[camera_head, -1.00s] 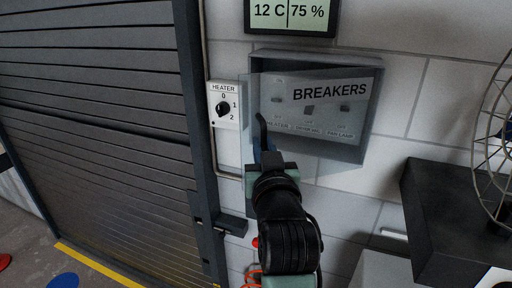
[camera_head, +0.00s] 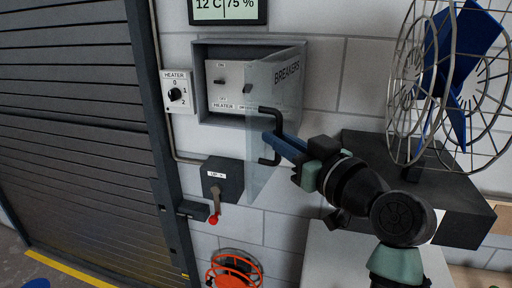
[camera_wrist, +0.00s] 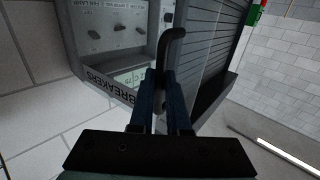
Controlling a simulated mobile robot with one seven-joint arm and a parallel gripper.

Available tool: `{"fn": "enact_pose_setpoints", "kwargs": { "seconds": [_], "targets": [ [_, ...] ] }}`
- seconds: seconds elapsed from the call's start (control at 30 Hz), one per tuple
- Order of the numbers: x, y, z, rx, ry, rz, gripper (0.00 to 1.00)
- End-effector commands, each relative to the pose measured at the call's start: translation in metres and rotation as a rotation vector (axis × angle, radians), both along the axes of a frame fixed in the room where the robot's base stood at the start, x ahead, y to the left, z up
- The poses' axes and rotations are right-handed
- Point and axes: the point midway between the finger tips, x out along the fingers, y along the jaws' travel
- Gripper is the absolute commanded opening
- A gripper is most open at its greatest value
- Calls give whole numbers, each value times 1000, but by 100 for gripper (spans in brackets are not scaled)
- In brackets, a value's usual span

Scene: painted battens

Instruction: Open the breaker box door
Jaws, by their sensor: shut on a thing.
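The grey breaker box (camera_head: 235,46) is on the white block wall. Its see-through door (camera_head: 287,92), lettered BREAKERS, stands well out from the box, joined at the right side. The left part of the inside, with switches (camera_head: 220,82), shows uncovered; the right part is seen through the door. The door has a black bow handle (camera_head: 265,109) near its free edge, also in the wrist view (camera_wrist: 174,45). My gripper (camera_head: 277,140) comes from the right, its blue fingers (camera_wrist: 162,80) shut on the handle. The exact contact is partly hidden.
A caged fan (camera_head: 450,85) on a dark block (camera_head: 440,190) stands right, close to my arm. A heater dial (camera_head: 176,92), a lever box (camera_head: 222,180) and an orange reel (camera_head: 233,268) are on the wall. A slatted shutter (camera_head: 70,120) fills the left.

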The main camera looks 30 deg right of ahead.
Motion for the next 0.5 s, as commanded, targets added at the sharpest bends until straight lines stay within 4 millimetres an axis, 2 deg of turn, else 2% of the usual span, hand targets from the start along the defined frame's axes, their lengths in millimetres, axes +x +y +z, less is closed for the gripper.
{"fn": "enact_pose_setpoints", "kwargs": {
  "seconds": [0.03, 0.2, 0.5],
  "targets": [
    [-9, -12, -1, 0, -8, 20, 0],
    [-27, -32, 0, 1, -8, 122, 0],
    [-46, -55, 2, 1, -8, 236, 0]
  ]
}}
